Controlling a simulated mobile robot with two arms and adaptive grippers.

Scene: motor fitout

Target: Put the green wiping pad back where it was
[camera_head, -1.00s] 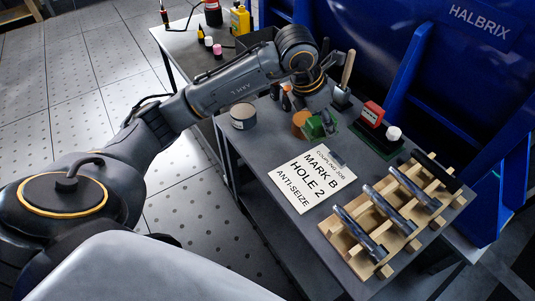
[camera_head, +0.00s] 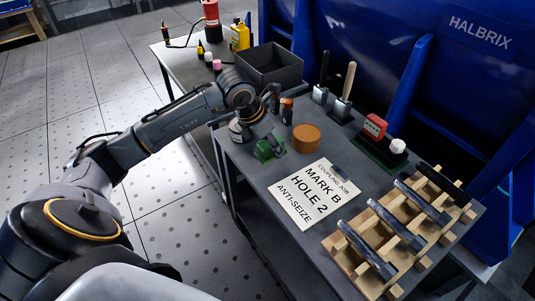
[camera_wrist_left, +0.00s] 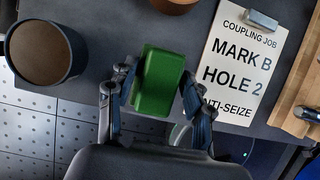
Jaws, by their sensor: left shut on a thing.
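The green wiping pad (camera_head: 264,151) is a small green block near the left edge of the grey bench. My left gripper (camera_head: 268,144) is shut on it. In the left wrist view the pad (camera_wrist_left: 158,80) sits between the two fingers of the gripper (camera_wrist_left: 157,90). Whether the pad touches the bench top or hangs just above it, I cannot tell. In the head view the gripper and wrist hide part of the pad. My right gripper is in neither view.
A grey round tin (camera_wrist_left: 42,52) is left of the pad. A brown round tub (camera_head: 306,138) stands right of it. The "MARK B HOLE 2" sheet (camera_head: 312,196) and a wooden rack (camera_head: 360,272) with metal pins lie to the right. An open dark box (camera_head: 270,68) is behind.

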